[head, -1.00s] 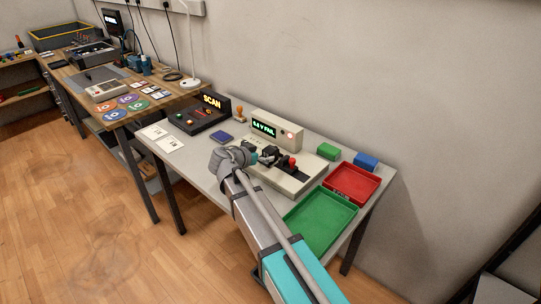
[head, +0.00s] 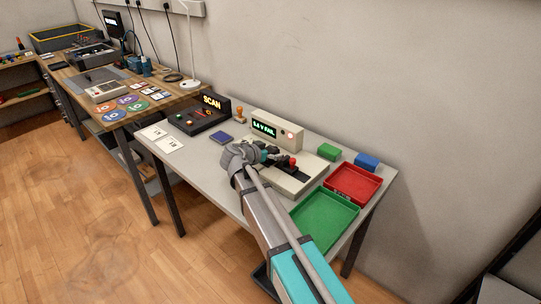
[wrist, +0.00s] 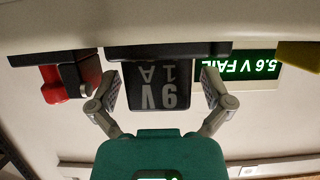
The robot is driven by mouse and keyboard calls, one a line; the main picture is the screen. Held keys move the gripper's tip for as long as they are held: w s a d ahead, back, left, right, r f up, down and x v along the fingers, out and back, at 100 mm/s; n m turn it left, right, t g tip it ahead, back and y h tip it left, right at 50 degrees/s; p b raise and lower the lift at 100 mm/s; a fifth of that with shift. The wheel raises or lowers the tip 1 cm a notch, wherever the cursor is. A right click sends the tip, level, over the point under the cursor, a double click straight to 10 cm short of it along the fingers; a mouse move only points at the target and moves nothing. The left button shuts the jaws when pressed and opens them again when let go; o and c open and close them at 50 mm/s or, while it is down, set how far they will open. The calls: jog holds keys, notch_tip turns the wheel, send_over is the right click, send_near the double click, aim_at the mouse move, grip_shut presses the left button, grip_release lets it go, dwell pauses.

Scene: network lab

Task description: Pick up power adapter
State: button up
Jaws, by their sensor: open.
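The power adapter (wrist: 156,85) is a black block marked "9V 1A", upside down in the wrist view. It sits at the tester (head: 300,180), a pale bench unit on the grey table. My gripper (wrist: 160,92) is open, with one finger on each side of the adapter. A small gap seems to show between the fingers and the adapter, though contact is hard to judge. In the head view my gripper (head: 275,153) is over the tester, and my wrist and fingers largely hide the adapter.
The tester's display (head: 264,128) reads "5.6 V FAIL". A red knob (head: 293,160) on the tester is close to my gripper. A green tray (head: 322,222) and a red tray (head: 352,184) lie to the right. A scanner (head: 200,115) stands to the left.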

jog(key=c, duration=1.3)
jog(key=shift+r, duration=0.2)
notch_tip(320, 180, up, 2)
jog(key=p, duration=0.2)
jog(key=shift+r+p, duration=0.1)
jog(key=shift+p, duration=0.2)
jog(key=s+a+r+p, duration=0.1)
jog(key=s+r+p, duration=0.2)
jog(key=s, duration=0.1)
jog(key=s+a+r+p, duration=0.1)
jog(key=s+r+p, duration=0.3)
jog(key=s, duration=0.1)
jog(key=s+a+r+p, duration=0.1)
jog(key=s+r+p, duration=0.2)
jog(key=s, duration=0.1)
jog(key=shift+s+a+r, duration=0.2)
jog(key=shift+s+a, duration=0.05)
jog(key=shift+a, duration=0.15)
